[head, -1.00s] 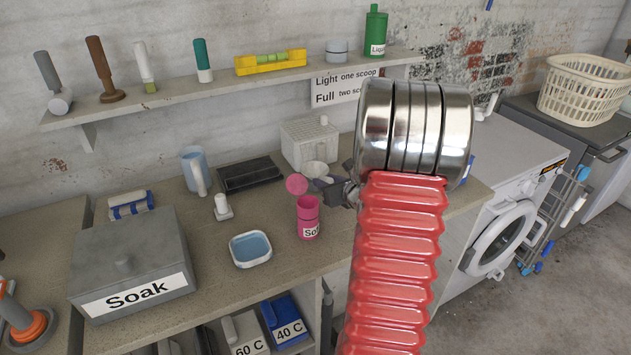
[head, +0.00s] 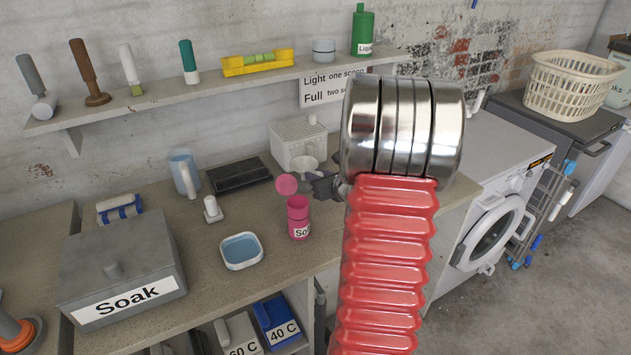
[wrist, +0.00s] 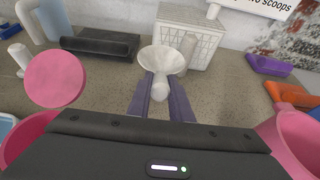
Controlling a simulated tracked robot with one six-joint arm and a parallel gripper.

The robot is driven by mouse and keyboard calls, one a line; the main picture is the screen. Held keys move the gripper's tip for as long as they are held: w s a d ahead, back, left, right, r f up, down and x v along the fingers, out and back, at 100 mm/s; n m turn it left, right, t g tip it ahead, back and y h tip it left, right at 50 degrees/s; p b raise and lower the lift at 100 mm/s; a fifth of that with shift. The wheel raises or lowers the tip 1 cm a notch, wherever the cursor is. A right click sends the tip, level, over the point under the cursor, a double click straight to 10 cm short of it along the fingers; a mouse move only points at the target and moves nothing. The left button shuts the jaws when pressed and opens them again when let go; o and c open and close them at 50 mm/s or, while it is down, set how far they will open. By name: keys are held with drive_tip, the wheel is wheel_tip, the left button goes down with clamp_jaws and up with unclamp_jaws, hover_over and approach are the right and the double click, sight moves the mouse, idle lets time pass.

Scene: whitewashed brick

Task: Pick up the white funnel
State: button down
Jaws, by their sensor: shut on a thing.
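The white funnel (wrist: 163,60) is in the wrist view, its wide mouth facing up and away and its narrow end between my fingers. My gripper (wrist: 163,98) is shut on it, with a purple-grey finger on each side. In the head view the funnel (head: 305,167) shows small behind the pink bottle, with my gripper (head: 322,184) at its lower right. I cannot tell whether the funnel touches the counter. My arm hides the counter to its right.
A white basket (head: 298,148) and black tray (head: 240,174) are behind. A blue-filled dish (head: 241,250) and grey Soak box (head: 120,265) stand left. A shelf (head: 220,85) runs above.

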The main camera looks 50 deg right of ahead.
wheel_tip(320, 180, up, 8)
drive_tip(key=shift+r, duration=0.1)
